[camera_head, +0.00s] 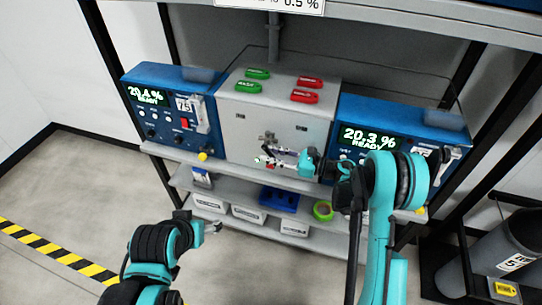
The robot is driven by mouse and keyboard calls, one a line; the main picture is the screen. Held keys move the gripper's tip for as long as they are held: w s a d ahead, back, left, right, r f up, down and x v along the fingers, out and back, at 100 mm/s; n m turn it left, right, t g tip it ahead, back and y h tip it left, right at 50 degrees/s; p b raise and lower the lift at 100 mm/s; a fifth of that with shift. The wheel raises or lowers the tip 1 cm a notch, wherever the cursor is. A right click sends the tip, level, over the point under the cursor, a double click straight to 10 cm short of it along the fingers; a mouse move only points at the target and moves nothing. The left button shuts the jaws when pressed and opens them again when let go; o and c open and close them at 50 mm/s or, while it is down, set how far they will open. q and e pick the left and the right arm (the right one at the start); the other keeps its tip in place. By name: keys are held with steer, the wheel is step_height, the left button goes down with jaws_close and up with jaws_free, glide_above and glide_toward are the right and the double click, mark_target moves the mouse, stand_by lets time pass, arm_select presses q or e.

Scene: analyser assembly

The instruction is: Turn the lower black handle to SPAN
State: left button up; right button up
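The grey panel box (232,125) stands in the middle of the shelf between two blue analysers. My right gripper (268,158) is in front of the lower middle of this panel, reaching in from the right. Small dark and metallic parts show around its fingers, but I cannot tell handle from finger. The lower black handle is not clearly visible, and contact with it cannot be judged. The finger opening is too small to read. My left gripper (214,228) is low, in front of the lower shelves and away from the panel. Its finger opening is also unclear.
The left blue analyser (160,82) reads 20.4 % READY; the right one (385,112) reads 20.3 % READY. Green tags (248,86) and red tags (305,97) lie on the panel box. Lower shelves hold a blue tray (279,200) and green tape roll (323,210).

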steer(key=shift+c, duration=0.2)
jaws_close()
steer(key=shift+d+r+g+h+p, duration=0.1)
steer(key=shift+r+g+h+p, duration=0.25)
steer(key=shift+h+p, duration=0.6)
steer(key=h+p, duration=0.1)
steer(key=r+g+h+p, duration=0.1)
steer(key=h+p, duration=0.2)
steer(key=p, duration=0.1)
steer(key=shift+s+d+r+g+h, duration=0.15)
steer(key=shift+d+r+g+h, duration=0.1)
steer(key=shift+d+r+h, duration=0.15)
steer(key=shift+d+r+g+h+p, duration=0.1)
steer(key=shift+r+g+h+p, duration=0.15)
steer(key=shift+h+p, duration=0.7)
steer(key=shift+r+g+h+p, duration=0.1)
steer(key=shift+g+h+p, duration=0.25)
steer(key=shift+h+p, duration=0.55)
